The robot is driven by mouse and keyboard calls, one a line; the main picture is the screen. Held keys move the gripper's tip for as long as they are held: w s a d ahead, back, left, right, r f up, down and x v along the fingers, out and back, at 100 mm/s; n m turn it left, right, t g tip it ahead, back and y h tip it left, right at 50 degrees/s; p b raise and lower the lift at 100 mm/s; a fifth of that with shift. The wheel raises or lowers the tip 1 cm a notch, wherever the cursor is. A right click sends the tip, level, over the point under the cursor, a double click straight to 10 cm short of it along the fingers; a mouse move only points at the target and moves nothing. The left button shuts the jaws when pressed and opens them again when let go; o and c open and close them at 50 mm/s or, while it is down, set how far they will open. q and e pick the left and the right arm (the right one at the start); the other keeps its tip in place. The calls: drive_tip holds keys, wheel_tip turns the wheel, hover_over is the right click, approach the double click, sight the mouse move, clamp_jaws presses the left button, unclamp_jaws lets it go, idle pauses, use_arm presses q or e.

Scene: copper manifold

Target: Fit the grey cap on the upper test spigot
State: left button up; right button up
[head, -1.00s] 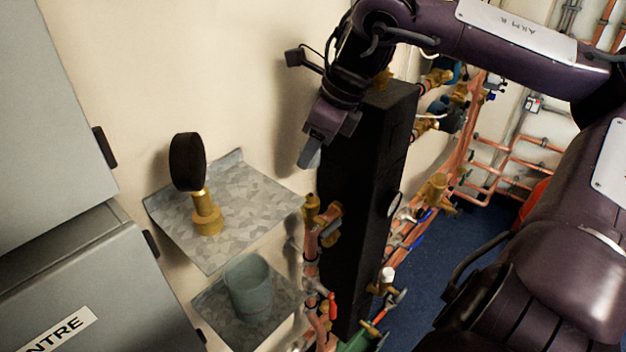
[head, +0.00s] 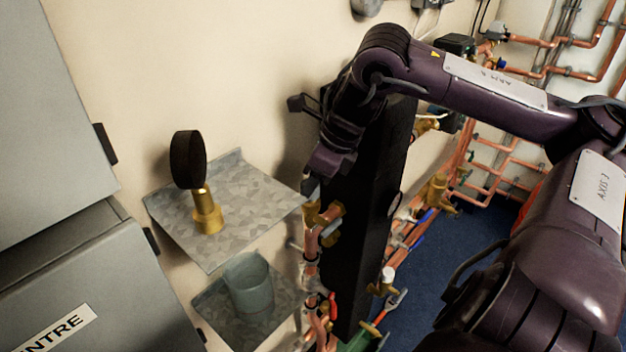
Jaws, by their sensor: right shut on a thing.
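My right gripper (head: 319,177) points down beside the black column and is shut on the grey cap (head: 310,188), of which only a small part shows below the jaws. The cap is right over the brass upper test spigot (head: 323,213) on the copper pipe. In this view it is at or just above the spigot's top; I cannot tell whether they touch or whether the cap is seated. My left gripper is not in view.
A tall black column (head: 368,200) stands close behind the spigot. At left, a galvanised shelf (head: 255,190) holds a brass-stemmed gauge (head: 206,205); a lower shelf (head: 213,312) holds a grey cup (head: 250,284). Grey cabinets (head: 50,110) stand far left. Copper pipes and valves lie at right.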

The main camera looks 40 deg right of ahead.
drive_tip(key=shift+f+b, duration=0.3)
drive_tip(key=shift+f, duration=0.15)
drive_tip(key=o, duration=0.9)
drive_tip(key=shift+o, duration=0.2)
drive_tip(key=shift+r, duration=0.15)
drive_tip(key=shift+r+p, duration=0.35)
drive_tip(key=shift+p, duration=0.15)
drive_tip(key=b+v, duration=0.1)
drive_tip(key=v, duration=1.1)
drive_tip(key=shift+b, duration=0.35)
drive_tip(key=shift+s+d, duration=0.1)
drive_tip(key=shift+s, duration=0.05)
